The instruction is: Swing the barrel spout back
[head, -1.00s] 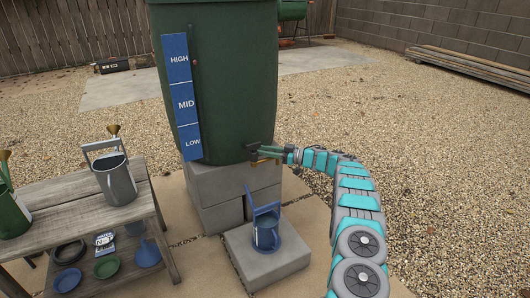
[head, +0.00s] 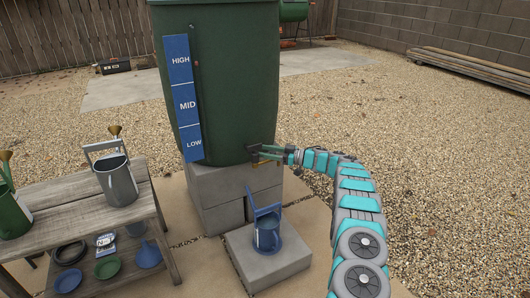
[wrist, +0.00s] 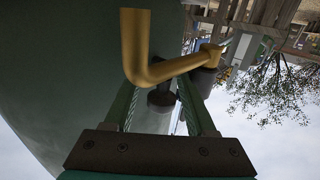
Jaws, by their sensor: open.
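The green barrel (head: 235,90) stands on grey blocks, with a blue HIGH, MID, LOW strip on its side. Its brass spout (wrist: 165,70) shows large in the wrist view as a bent pipe. In the head view the spout is small and mostly hidden by my gripper (head: 268,153). My gripper is at the barrel's lower right side. In the wrist view its two green fingers (wrist: 160,108) are apart, with the spout across the view at their tips. I cannot tell whether they touch it. A blue watering can (head: 266,236) stands below on a block.
The grey block (head: 268,262) bears the blue can. A wooden bench (head: 85,210) at left holds a grey can (head: 117,184) and a green can (head: 12,215), with pots and a funnel on its lower shelf. Gravel right of my arm is open.

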